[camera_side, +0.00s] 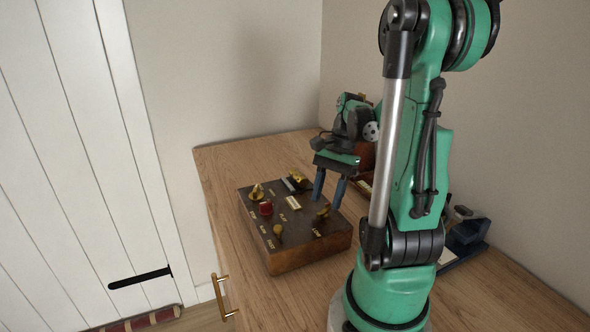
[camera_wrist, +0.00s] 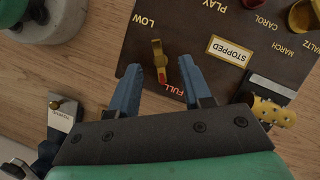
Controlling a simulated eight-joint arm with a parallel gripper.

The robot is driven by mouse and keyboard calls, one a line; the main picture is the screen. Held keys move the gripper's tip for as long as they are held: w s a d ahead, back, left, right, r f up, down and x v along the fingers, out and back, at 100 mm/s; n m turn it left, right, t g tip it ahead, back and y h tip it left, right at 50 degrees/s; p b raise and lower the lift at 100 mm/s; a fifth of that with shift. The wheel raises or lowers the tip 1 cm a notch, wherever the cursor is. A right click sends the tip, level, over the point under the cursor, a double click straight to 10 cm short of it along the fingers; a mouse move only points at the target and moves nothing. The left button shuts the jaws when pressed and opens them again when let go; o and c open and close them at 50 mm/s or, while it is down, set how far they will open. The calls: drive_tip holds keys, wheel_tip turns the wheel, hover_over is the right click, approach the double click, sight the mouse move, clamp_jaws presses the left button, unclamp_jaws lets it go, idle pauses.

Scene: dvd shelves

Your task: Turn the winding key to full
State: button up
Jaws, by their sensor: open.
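The brass winding key (camera_wrist: 157,60) stands on the dark top of the control box (camera_side: 290,252). In the wrist view its red tip points down toward the FULL label (camera_wrist: 175,87), and the LOW label (camera_wrist: 143,20) is on its other side. My gripper (camera_wrist: 160,72) is open, with one blue finger on each side of the key. A gap shows between the key and each finger. In the side view my gripper (camera_side: 327,203) is over the near right part of the box, and the brass key (camera_side: 323,213) shows just below the fingertips.
A STOPPED plate (camera_wrist: 230,48) sits on the box. A red knob (camera_side: 266,208), a brass knob (camera_side: 278,231) and another brass knob (camera_side: 256,191) are near its left side. A yellow brass part (camera_wrist: 273,112) lies right of my gripper. Wooden tabletop (camera_side: 235,160) is clear behind the box.

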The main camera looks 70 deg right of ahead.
sight(330, 211)
drive_tip(key=shift+v, duration=1.8)
drive_tip(key=w+a+n+h, duration=0.1)
drive_tip(key=w+a+n, duration=0.1)
drive_tip(key=n, duration=0.1)
drive_tip(key=w+a+n+h, duration=0.1)
drive_tip(key=w+a+n, duration=0.1)
drive_tip(key=w+n, duration=0.1)
drive_tip(key=w+a+n+h, duration=0.1)
drive_tip(key=w+a+n, duration=0.2)
drive_tip(key=shift+w+a+t+h, duration=0.1)
drive_tip(key=shift+t+h, duration=0.3)
drive_tip(key=w+a+r+n+t, duration=0.1)
drive_tip(key=w+a+n+t, duration=0.4)
drive_tip(key=a+n, duration=0.6)
drive_tip(key=shift+a+r+n+h, duration=0.3)
drive_tip(key=shift+a+r+n, duration=0.1)
drive_tip(key=shift+n, duration=0.1)
drive_tip(key=shift+w, duration=0.1)
